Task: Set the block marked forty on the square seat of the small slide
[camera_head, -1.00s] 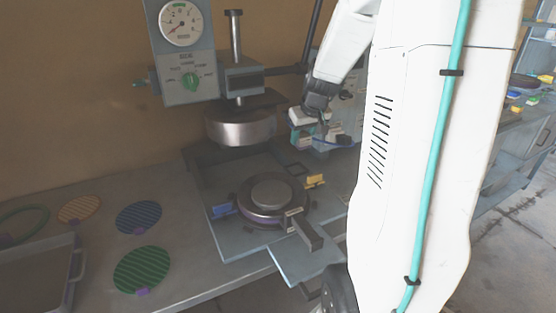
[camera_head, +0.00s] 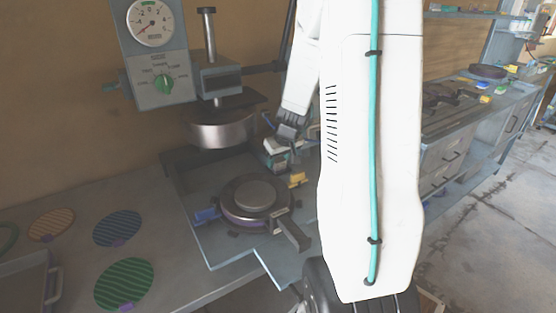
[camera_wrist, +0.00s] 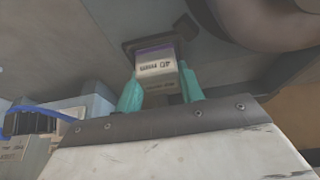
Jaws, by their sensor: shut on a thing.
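The block marked "40 mm" (camera_wrist: 156,66), pale with a purple band, sits between the teal fingers of my gripper (camera_wrist: 160,78) in the wrist view. My gripper is shut on it. A dark square frame (camera_wrist: 186,27), which looks like the square seat, shows just behind the block and is partly covered by it. I cannot tell whether block and frame touch. In the head view my gripper (camera_head: 277,158) is low, right of the press head and behind the round plate fixture. The block and seat cannot be made out there.
The press head (camera_head: 222,130) hangs left of my gripper. The round fixture (camera_head: 256,198) has a blue tab (camera_head: 206,215), a yellow tab (camera_head: 297,179) and a front handle (camera_head: 293,234). Striped discs (camera_head: 124,284) lie on the bench at left. In the wrist view a blue cable (camera_wrist: 40,109) runs at left.

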